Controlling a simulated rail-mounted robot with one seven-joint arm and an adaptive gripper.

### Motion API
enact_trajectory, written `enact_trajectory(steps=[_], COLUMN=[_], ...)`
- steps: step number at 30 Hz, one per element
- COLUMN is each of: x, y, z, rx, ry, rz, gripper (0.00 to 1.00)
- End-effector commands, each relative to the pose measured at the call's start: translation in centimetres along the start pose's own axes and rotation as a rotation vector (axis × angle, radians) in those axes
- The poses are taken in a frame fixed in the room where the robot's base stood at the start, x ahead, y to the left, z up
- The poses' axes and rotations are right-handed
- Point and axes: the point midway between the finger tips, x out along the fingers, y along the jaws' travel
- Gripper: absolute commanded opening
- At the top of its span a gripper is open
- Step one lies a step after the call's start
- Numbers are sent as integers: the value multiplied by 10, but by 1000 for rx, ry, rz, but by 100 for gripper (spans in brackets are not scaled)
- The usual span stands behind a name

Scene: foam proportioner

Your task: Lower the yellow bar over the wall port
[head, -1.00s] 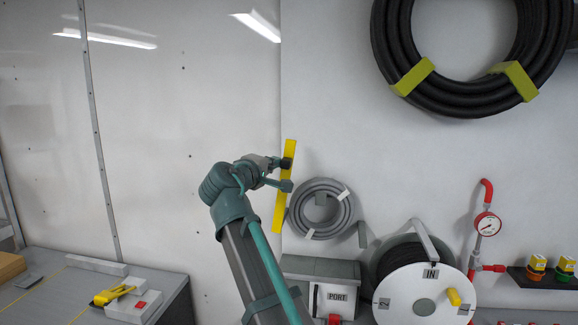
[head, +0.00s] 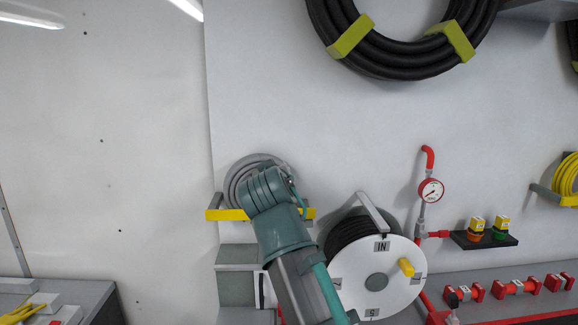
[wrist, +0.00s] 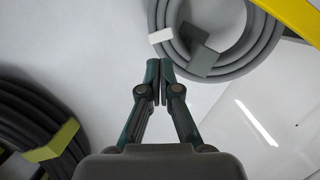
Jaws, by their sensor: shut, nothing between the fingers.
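The yellow bar (head: 228,215) lies about level in the head view, above the grey port box and across the foot of the grey hose coil. My arm hides its middle; its right end shows past the arm. In the wrist view part of the yellow bar (wrist: 292,14) crosses the upper right corner, apart from my fingers. The grey port box (head: 237,283) sits below the bar, partly behind my arm; its label is hidden. My gripper (wrist: 159,80) is shut and empty, pointing toward the wall beside the coil; my arm hides it in the head view.
The grey hose coil (wrist: 253,50) hangs close to my fingers. A white hose reel (head: 347,284) stands right of my arm. A black hose coil (head: 398,68) hangs above, and a red gauge (head: 431,191) is further right. The wall to the left is clear.

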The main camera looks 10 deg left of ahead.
Motion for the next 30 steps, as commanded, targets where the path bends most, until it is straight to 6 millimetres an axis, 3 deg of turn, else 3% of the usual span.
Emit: enact_trajectory(steps=[1,6,15,30], x=[2,9,20,25], y=[-2,-3,-9,-16], z=[16,46,86,105], rx=[43,189,384,484], ry=[1,1,1,-7], rz=[-12,-53,-103,-129], gripper=[0,0,0,0])
